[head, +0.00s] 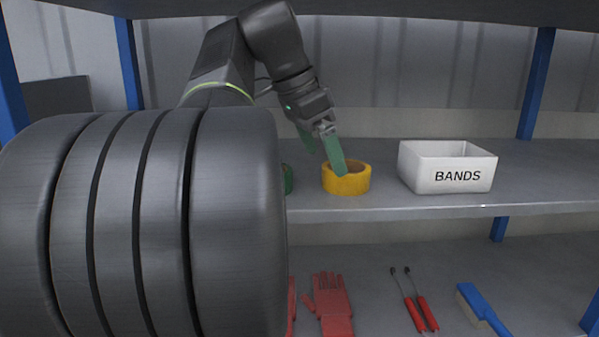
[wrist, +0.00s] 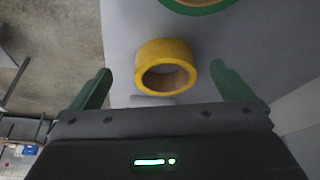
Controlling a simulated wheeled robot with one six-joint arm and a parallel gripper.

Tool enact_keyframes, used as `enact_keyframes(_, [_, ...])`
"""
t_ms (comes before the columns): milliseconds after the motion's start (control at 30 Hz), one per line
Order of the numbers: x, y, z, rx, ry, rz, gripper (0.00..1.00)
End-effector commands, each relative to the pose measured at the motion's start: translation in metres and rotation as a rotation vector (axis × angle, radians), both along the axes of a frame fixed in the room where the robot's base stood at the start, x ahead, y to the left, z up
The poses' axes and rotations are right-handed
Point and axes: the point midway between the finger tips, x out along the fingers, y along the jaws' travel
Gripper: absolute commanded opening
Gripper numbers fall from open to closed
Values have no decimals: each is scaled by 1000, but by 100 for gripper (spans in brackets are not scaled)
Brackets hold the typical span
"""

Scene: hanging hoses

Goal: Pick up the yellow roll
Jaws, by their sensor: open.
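The yellow roll (head: 347,182) lies on the upper shelf, to the left of the white box, in the head view. In the wrist view the yellow roll (wrist: 166,66) shows ahead of my gripper, between the lines of its two fingers, with its hole visible. My gripper (head: 322,160) has green fingers and reaches down at the roll. One finger overlaps the roll's near left side in the head view; I cannot tell whether it touches. In the wrist view my gripper (wrist: 160,84) is open and empty, its fingers wide apart.
A green roll (head: 288,179) sits left of the yellow one, mostly hidden by my large dark body part. A white box marked BANDS (head: 447,168) stands to the right. Red gloves (head: 330,305), red-handled tools (head: 416,300) and a blue brush (head: 482,310) lie on the lower shelf.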

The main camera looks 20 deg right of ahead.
Motion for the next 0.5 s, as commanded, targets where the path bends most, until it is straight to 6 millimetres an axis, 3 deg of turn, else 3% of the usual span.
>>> enact_keyframes(133, [1,-19,1,0,0,-3,100])
enact_keyframes(333, [2,-29,-1,-1,0,0,100])
enact_keyframes(500, [2,-37,-20,0,3,-1,100])
